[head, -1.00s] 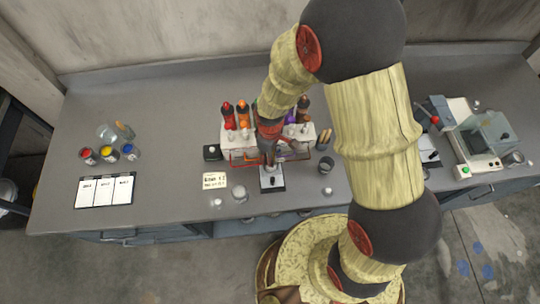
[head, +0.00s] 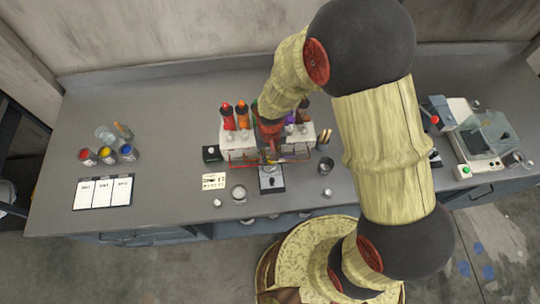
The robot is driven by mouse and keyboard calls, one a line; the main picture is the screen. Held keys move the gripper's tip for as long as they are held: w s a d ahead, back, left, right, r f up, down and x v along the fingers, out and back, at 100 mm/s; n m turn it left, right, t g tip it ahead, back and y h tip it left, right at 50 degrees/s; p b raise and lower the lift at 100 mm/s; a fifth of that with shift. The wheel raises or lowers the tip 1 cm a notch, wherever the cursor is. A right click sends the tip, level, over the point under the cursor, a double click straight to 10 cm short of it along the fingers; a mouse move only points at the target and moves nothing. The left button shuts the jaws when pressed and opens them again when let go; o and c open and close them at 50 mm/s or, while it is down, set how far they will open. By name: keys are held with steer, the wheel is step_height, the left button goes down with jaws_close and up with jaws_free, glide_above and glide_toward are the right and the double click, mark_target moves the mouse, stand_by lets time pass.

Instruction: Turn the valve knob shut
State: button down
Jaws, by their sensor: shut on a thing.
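A dispenser rack (head: 239,145) with a pale front stands in the middle of the bench and carries red and orange bottles (head: 242,114) on the left, purple and brown ones on the right. My gripper (head: 271,157) is at the front middle of this rack, above a small scale (head: 271,181) with a dark base. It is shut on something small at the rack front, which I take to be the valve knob. The fingers and wrist hide the knob, so its angle cannot be seen.
A handwritten card (head: 214,181), a glass dish (head: 238,192) and a dark cup (head: 326,165) stand close around the scale. A balance (head: 480,140) stands at the right. The bench's back left is clear.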

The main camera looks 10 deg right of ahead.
steer(key=shift+m, duration=1.6)
steer(key=c, duration=1.6)
jaws_free()
steer(key=shift+r, duration=0.1)
step_height(320, 180, up, 12)
steer(key=shift+f, duration=0.1)
